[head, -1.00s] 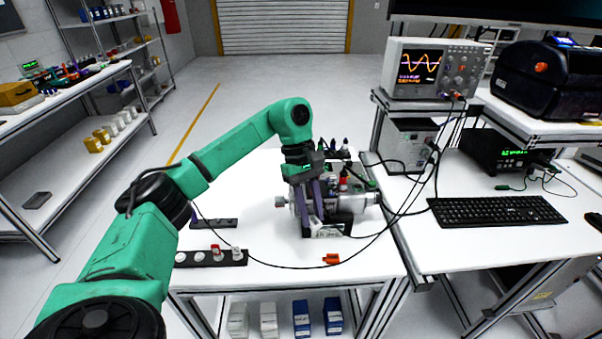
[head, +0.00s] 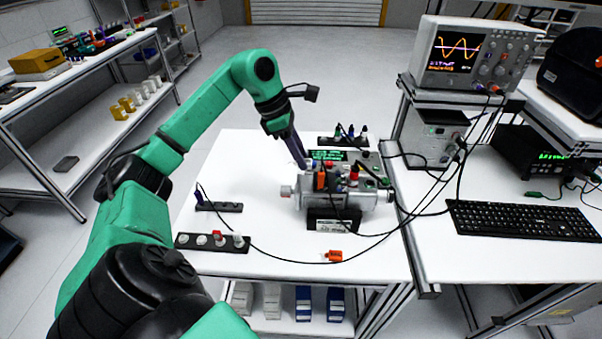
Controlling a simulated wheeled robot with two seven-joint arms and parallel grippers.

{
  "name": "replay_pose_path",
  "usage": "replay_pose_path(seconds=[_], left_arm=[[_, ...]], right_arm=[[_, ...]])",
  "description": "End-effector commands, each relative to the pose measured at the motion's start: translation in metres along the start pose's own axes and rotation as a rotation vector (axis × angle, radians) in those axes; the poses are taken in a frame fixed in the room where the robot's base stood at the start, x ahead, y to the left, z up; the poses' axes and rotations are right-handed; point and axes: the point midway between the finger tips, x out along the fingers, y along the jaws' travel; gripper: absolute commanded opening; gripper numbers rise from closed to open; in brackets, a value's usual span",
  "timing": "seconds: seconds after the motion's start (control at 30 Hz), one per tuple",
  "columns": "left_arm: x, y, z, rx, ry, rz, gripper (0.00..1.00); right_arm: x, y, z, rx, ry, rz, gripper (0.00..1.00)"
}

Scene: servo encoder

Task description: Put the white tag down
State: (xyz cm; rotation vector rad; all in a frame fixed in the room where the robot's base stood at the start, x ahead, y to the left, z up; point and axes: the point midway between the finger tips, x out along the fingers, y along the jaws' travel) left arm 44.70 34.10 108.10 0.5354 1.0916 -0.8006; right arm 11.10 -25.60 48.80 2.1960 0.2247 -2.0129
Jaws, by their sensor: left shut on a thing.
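My left gripper (head: 302,164) reaches down from the green arm. Its long purple fingers end just behind the upper left of the silver servo motor (head: 345,199). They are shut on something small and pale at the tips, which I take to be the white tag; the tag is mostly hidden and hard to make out. The motor lies in a black stand (head: 320,222) with a white label on its front, in the middle of the white table (head: 240,165). My right gripper is out of view.
A dark strip with several knobs (head: 212,242), a smaller strip (head: 218,206) and an orange part (head: 335,256) lie in front. Dark cables cross the table. The table's back left is clear.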

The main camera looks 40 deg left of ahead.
Motion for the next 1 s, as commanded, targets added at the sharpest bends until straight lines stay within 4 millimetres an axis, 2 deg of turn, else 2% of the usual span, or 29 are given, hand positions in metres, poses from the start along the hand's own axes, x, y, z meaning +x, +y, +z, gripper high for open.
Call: replay_pose_path(seconds=[0.3, 0.67, 0.7, 0.73, 0.77, 1.0], left_arm=[[0.046, -0.001, -0.018, -0.001, -0.001, -0.004, 0.0], [0.054, 0.0, -0.022, 0.001, -0.001, 0.0, 0.0], [0.053, 0.0, -0.022, 0.001, -0.001, 0.0, 0.42], [0.053, 0.0, -0.021, 0.001, -0.001, 0.0, 0.54], [0.053, 0.0, -0.021, 0.001, -0.001, 0.0, 0.61], [0.053, 0.0, -0.021, 0.001, -0.001, -0.001, 0.61]], right_arm=[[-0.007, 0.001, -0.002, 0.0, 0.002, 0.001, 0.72], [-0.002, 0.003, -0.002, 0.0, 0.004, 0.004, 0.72], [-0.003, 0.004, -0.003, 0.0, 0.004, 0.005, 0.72], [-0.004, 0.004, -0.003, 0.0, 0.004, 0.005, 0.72], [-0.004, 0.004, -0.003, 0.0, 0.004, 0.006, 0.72], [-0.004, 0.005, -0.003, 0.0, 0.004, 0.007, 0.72]])
